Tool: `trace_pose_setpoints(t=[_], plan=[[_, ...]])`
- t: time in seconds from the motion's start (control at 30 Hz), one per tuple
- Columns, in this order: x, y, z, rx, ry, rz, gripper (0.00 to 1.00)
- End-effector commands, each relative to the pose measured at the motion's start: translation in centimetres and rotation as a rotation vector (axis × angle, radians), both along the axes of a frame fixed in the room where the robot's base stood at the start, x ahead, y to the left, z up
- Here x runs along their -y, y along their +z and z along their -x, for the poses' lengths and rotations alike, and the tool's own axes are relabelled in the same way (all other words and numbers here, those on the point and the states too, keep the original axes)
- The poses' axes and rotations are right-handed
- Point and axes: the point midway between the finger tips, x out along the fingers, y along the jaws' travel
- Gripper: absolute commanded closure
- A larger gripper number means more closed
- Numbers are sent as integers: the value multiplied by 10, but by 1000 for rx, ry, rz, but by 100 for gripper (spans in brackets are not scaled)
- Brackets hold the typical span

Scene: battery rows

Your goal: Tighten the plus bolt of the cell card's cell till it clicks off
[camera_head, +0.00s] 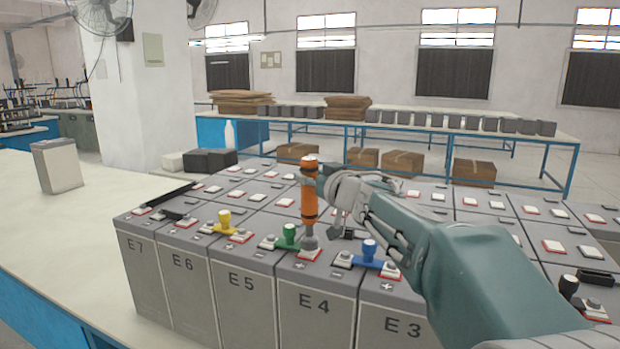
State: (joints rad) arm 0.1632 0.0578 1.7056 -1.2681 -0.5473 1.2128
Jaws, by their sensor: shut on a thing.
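My gripper (322,190) is shut on an upright orange driver (309,194) with dark bands. The driver's grey socket end (309,241) points down over the red-based front terminal (309,256) of cell E4 (314,305), by its plus mark. The socket hides the bolt there and looks in line with it; I cannot tell whether it is fully seated. A green link (289,236) sits just left of the socket, and a blue link (369,252) lies to the right, between E4 and E3 (402,327). No cell card shows.
A yellow link (225,221) sits left by E6 (182,265) and E5 (241,283). A black knob (568,285) stands at the right. My arm covers cells right of E3. A grey box (57,166) stands on the pale bench (60,235), otherwise clear at left.

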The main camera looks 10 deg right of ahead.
Motion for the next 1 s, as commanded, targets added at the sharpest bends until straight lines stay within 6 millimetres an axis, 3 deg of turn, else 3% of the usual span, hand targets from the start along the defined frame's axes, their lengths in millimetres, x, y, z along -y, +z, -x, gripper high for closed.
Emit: trace_pose_setpoints(t=[0.7,1.0], plan=[[0,43,1,14,0,-1,100],[0,48,2,12,0,-1,100]])
